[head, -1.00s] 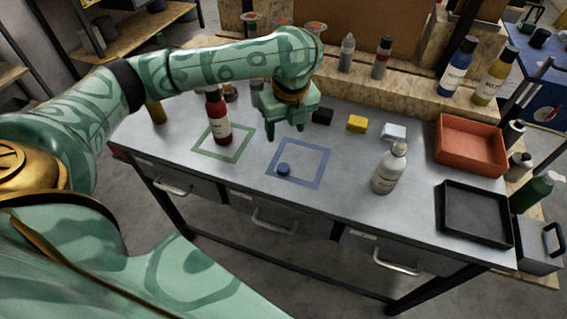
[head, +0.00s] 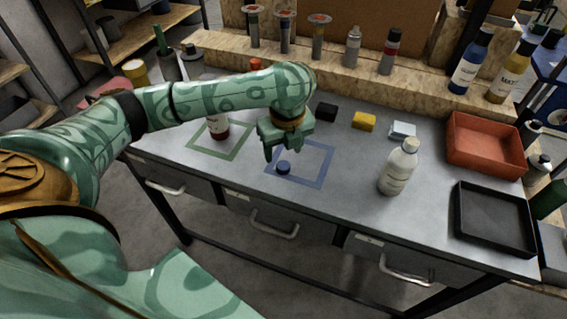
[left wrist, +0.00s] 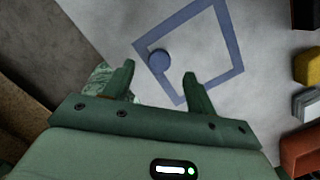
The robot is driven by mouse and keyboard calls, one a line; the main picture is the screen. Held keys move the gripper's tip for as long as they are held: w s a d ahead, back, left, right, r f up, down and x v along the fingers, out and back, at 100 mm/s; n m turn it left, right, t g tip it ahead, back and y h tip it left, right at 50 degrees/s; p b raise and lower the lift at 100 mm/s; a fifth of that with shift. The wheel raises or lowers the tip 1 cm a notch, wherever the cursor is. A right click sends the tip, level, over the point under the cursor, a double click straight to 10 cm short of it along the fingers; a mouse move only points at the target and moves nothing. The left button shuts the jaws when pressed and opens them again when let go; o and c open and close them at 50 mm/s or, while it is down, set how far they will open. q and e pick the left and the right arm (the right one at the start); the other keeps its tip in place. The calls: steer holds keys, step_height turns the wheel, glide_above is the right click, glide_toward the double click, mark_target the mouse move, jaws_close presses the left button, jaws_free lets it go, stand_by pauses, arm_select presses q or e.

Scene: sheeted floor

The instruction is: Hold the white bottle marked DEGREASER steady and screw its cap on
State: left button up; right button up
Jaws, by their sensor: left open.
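The white bottle (head: 397,172) stands upright on the right half of the grey workbench. Its label print is too small to read, and its narrow top is pale. A small dark blue round cap (head: 283,168) lies inside the blue square outline (head: 318,181); it also shows in the left wrist view (left wrist: 159,60). My left gripper (head: 286,152) is open and empty, pointing down just above and behind the cap. In the left wrist view, its fingertips (left wrist: 158,72) are spread, with the cap just beyond the gap between them. My right gripper is not in view.
Black (head: 327,111), yellow (head: 363,121) and pale (head: 402,131) blocks lie behind. A red bin (head: 485,166) and black tray (head: 493,240) are at right. The front bench is clear.

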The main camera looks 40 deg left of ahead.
mark_target(283, 165)
arm_select(q)
step_height(283, 165, down, 6)
steer(key=b, duration=0.3)
steer(key=shift+w+r+b, duration=0.15)
steer(key=shift+r+b, duration=0.1)
steer(key=shift+b, duration=0.15)
steer(key=shift+r, duration=0.2)
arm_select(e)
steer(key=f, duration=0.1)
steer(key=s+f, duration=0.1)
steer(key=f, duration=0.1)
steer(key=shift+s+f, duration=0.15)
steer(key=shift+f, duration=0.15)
arm_select(q)
steer(key=shift+a, duration=0.1)
steer(key=c, duration=1.1)
